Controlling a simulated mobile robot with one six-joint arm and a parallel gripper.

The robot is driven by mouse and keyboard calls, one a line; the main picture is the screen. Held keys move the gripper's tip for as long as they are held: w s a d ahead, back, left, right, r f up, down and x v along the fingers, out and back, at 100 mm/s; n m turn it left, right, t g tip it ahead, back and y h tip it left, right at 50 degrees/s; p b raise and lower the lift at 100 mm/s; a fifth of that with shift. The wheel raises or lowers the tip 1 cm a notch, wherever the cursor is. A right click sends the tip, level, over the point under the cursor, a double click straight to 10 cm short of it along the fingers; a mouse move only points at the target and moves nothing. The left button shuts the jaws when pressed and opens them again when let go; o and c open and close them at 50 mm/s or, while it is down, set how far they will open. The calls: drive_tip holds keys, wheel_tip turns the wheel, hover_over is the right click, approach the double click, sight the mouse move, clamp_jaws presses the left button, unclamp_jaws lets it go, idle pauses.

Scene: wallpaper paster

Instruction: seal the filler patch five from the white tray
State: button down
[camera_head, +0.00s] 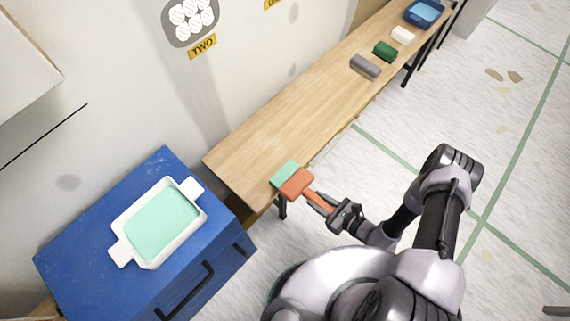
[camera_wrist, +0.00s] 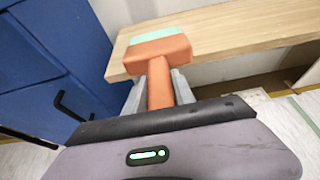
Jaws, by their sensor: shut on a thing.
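My gripper (camera_head: 322,205) is shut on the handle of an orange tool (camera_head: 297,184) with a wide flat head. The head's front edge is mint green, also seen in the wrist view (camera_wrist: 153,36). The tool is at the bench's near end; I cannot tell whether it touches the bench. The white tray (camera_head: 117,254) lies on the blue cabinet at the left and holds mint-green filler (camera_head: 162,225). A grey wall patch with white ovals (camera_head: 190,17) sits above a yellow label reading "TWO" (camera_head: 202,46). I see no patch marked five.
The wooden bench (camera_head: 300,120) runs along the wall, its near half clear. Farther along it are a grey block (camera_head: 365,67), a green block (camera_head: 385,50), a white block (camera_head: 402,34) and a blue bin (camera_head: 424,13). The blue cabinet (camera_head: 80,250) has black handles.

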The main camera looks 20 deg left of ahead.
sight(294, 169)
drive_tip(key=w+a+b, duration=0.1)
drive_tip(key=w+a, duration=0.2)
drive_tip(key=a, duration=0.1)
drive_tip(key=w+a+f+b, duration=0.1)
drive_tip(key=w+a+b, duration=0.1)
drive_tip(key=w+a, duration=0.1)
drive_tip(key=w+a+b, duration=0.1)
drive_tip(key=w+a, duration=0.3)
drive_tip(key=a, duration=0.1)
drive_tip(key=shift+a+f, duration=0.1)
drive_tip(key=shift+f, duration=0.2)
wheel_tip(294, 169, down, 3)
drive_tip(key=shift+w+f+b, duration=0.1)
drive_tip(key=shift+f+b, duration=0.05)
drive_tip(key=shift+b, duration=1)
drive_tip(key=c, duration=1)
unclamp_jaws()
drive_tip(key=shift+r, duration=0.2)
drive_tip(key=shift+c, duration=0.2)
drive_tip(key=shift+f, duration=0.15)
